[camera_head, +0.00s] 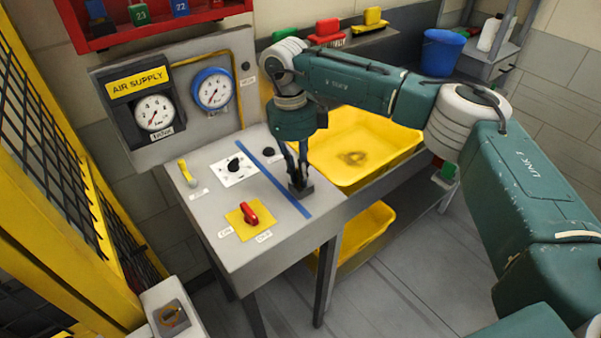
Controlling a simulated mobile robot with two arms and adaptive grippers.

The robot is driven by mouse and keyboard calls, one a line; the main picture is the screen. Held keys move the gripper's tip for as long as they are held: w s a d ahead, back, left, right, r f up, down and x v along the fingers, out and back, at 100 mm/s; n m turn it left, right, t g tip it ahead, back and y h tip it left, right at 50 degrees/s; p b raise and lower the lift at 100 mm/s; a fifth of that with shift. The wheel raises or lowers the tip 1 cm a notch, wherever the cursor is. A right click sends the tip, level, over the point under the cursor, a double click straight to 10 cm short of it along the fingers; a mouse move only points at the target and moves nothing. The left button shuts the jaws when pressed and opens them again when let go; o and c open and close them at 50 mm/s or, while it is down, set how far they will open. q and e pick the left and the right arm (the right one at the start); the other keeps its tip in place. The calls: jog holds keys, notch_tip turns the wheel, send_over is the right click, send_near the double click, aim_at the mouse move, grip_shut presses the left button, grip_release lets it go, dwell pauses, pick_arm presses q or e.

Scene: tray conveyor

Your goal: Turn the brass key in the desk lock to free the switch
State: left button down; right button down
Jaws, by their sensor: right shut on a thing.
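My right gripper (299,182) points down at the desk (285,238), just right of a blue stripe (275,183). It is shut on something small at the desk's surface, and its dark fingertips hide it. I cannot make out the brass key or the lock; they may be under the fingertips. A red switch (250,211) sits on a yellow plate at the front of the desk, left of the gripper and apart from it, with small labels beside it. My left gripper is not in view.
A yellow lever (186,171) and black knobs (234,165) are on the desk's left side. A gauge panel (191,131) stands behind. A yellow tray (372,150) lies right of the desk. A yellow mesh fence (70,230) is at left. A small box (168,302) holds a brass-coloured ring.

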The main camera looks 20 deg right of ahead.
jog(key=shift+m, duration=0.4)
jog(key=m, duration=0.2)
jog(key=shift+w+m, duration=0.1)
jog(key=shift+m, duration=0.3)
jog(key=c, duration=1.7)
grip_release()
jog(key=shift+o, duration=0.2)
